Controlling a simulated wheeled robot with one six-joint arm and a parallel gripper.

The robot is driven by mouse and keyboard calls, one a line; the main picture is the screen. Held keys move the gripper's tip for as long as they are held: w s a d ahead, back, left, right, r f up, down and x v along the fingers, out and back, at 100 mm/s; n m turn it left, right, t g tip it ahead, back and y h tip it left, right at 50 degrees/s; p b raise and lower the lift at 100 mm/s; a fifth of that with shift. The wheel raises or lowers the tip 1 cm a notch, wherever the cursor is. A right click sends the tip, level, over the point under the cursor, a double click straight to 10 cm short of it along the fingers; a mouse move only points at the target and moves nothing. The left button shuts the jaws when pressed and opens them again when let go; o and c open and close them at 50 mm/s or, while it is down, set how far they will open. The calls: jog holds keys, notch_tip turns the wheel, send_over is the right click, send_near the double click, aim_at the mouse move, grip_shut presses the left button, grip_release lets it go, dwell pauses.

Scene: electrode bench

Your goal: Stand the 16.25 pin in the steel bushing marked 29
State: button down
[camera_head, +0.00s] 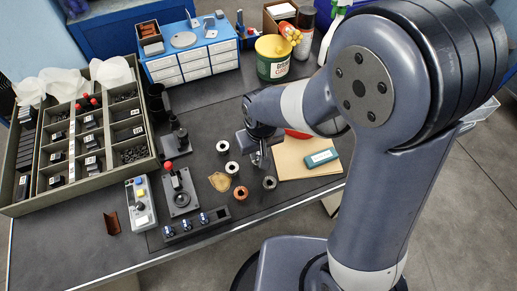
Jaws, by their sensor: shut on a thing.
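My gripper (260,158) points down over the dark mat, left of the tan board. It is shut on a small grey thing that looks like a pin; its number cannot be read. Several ring-shaped bushings stand near it: a pale one (222,146) and another pale one (231,167) to its left, a copper-coloured one (240,193) below left, and a dark grey one (269,182) just below it. Their marks are too small to read, so I cannot tell which is 29. A dark rack (196,227) with several small labelled blue-and-white items lies at the front.
A compartment tray (150,158) fills the far left. A tan board (292,167) with a teal box (322,158) lies right. A green tub (272,67) stands behind.

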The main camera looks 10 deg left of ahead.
jog(key=shift+f+b, duration=0.35)
jog(key=shift+f, duration=0.15)
jog(key=c, duration=1.2)
grip_release()
jog(key=shift+c, duration=0.2)
notch_tip(320, 180, up, 11)
jog(key=s, duration=0.1)
jog(key=shift+d+p, duration=0.35)
jog(key=shift+p, duration=0.1)
jog(key=shift+s+f, duration=0.1)
jog(key=shift+f, duration=0.1)
jog(key=f, duration=0.7)
jog(key=w+f+b, duration=0.1)
jog(key=f, duration=0.2)
jog(key=shift+a+f, duration=0.3)
jog(key=shift+a, duration=0.05)
jog(key=shift+r+p, duration=0.3)
